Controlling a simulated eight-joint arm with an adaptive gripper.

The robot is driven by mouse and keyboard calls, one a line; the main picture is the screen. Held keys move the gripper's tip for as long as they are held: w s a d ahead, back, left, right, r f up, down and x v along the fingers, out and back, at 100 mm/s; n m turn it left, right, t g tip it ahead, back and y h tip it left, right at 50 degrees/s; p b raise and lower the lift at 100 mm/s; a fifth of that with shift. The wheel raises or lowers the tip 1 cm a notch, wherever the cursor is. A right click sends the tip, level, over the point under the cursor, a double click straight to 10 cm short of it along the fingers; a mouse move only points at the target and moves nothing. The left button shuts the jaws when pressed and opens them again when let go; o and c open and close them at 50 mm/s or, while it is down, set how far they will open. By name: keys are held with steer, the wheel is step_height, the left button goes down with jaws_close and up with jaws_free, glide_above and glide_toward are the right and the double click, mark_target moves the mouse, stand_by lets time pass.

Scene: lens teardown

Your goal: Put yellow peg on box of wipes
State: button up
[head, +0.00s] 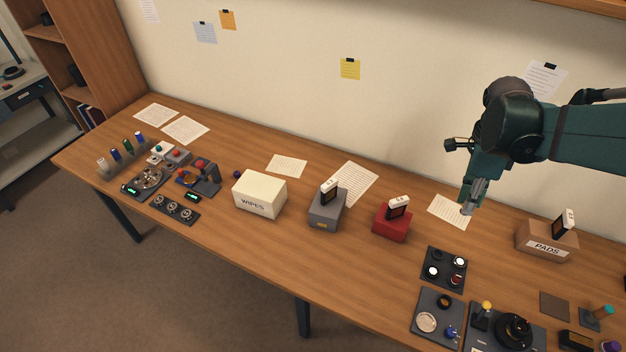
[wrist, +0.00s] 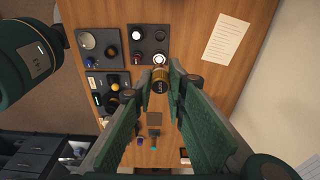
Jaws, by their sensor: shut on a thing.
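The box of wipes (head: 260,195) is white, labelled WIPES, and stands left of centre with a bare top. In the wrist view my gripper (wrist: 161,82) is shut on a small dark cylinder (wrist: 160,86) with a tan-gold end. That cylinder is hard to make out in the head view.
A grey box (head: 326,211) and a red box (head: 392,224), each with a device on top, stand between my gripper and the wipes. A PADS box (head: 546,244) stands right. Dark trays of lens parts (head: 444,269) lie in front. The wall is behind.

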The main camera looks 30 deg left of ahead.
steer(key=shift+a+r, duration=0.35)
steer(key=shift+r, duration=0.45)
steer(key=w+a+r+n+p, duration=0.1)
steer(key=w+a+n+p, duration=0.15)
steer(key=a, duration=0.85)
steer(key=w+a+n+t+p, duration=0.1)
steer(key=a+n, duration=0.3)
steer(key=a, duration=0.7)
steer(key=w+a+r+n+p, duration=0.15)
steer(key=a+n, duration=0.25)
steer(key=a, duration=0.7)
steer(key=s+a+f+n+p, duration=0.1)
steer(key=s+a+n, duration=0.25)
steer(key=a, duration=0.65)
steer(key=s+a+f+n+y+p, duration=0.15)
steer(key=s+a, duration=0.25)
steer(key=a, duration=0.6)
steer(key=s+a+n+p, duration=0.2)
steer(key=s+a+n, duration=0.15)
steer(key=a, duration=0.65)
steer(key=shift+m, duration=0.5)
steer(key=shift+d+f, duration=0.2)
steer(key=shift+f, duration=2.45)
steer(key=shift+f, duration=3.15)
